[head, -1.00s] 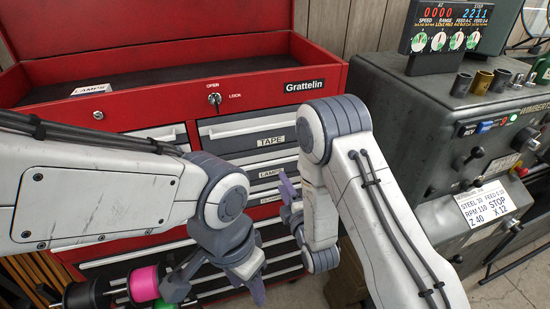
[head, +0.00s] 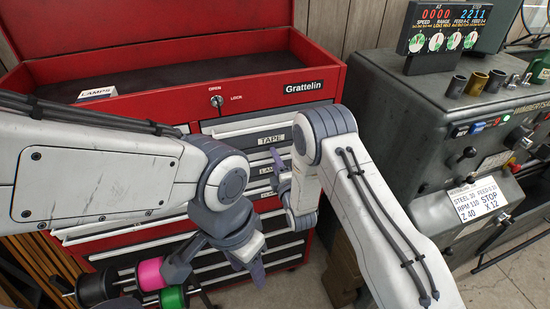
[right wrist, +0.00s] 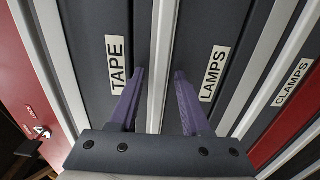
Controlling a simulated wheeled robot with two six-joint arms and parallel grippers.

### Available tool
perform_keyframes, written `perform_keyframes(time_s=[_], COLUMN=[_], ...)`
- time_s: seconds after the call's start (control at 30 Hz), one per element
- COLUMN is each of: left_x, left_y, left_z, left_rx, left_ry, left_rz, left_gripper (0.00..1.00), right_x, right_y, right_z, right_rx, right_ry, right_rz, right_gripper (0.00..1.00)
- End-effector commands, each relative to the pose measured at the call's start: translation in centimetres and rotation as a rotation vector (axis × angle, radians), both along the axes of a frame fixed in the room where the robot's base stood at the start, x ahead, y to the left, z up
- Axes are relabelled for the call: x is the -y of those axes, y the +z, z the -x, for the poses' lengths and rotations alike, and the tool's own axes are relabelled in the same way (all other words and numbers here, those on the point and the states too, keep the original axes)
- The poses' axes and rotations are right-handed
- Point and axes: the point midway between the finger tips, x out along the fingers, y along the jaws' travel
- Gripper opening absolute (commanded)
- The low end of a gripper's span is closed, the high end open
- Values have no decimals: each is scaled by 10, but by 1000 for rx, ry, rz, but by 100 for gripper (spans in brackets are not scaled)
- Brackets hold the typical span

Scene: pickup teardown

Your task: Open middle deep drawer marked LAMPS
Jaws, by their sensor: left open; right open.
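The middle drawer marked LAMPS (right wrist: 234,60) has a dark front and a white label. It is shut, below the TAPE drawer, and in the head view the right gripper partly covers it. A silver rail (right wrist: 163,50) runs between the TAPE and LAMPS fronts. My right gripper (right wrist: 158,80) is open, with one purple finger on each side of that rail. Whether the fingers touch it I cannot tell. In the head view, the right gripper (head: 279,175) is close to the drawer fronts. My left gripper (head: 217,270) is open and empty, low in front of the chest.
The red tool chest (head: 322,90) has an open top and a key lock (head: 216,101). A loose LAMPS card (head: 96,93) lies at its top left. Pink and green spools (head: 149,273) are at lower left. A grey machine (head: 400,100) stands to the right. A CLAMPS drawer (right wrist: 282,45) adjoins LAMPS.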

Motion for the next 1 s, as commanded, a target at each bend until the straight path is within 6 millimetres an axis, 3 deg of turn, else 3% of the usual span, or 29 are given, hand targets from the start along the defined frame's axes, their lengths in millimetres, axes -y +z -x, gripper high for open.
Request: perform_keyframes(time_s=[0.17, 0.2, 0.3, 0.33, 1.0], left_x=[0, 0, 0, 0, 0], left_y=[0, 0, 0, 0, 0], left_z=[0, 0, 0, 0, 0], left_rx=[0, 0, 0, 0, 0], left_ry=[0, 0, 0, 0, 0], left_rz=[0, 0, 0, 0, 0], left_gripper=[50, 50, 50, 50, 50], right_x=[0, 0, 0, 0, 0], right_y=[0, 0, 0, 0, 0], right_z=[0, 0, 0, 0, 0], right_rx=[0, 0, 0, 0, -1], right_ry=[0, 0, 0, 0, 0], right_rz=[0, 0, 0, 0, -1], right_gripper=[48, 44, 5, 0, 0])
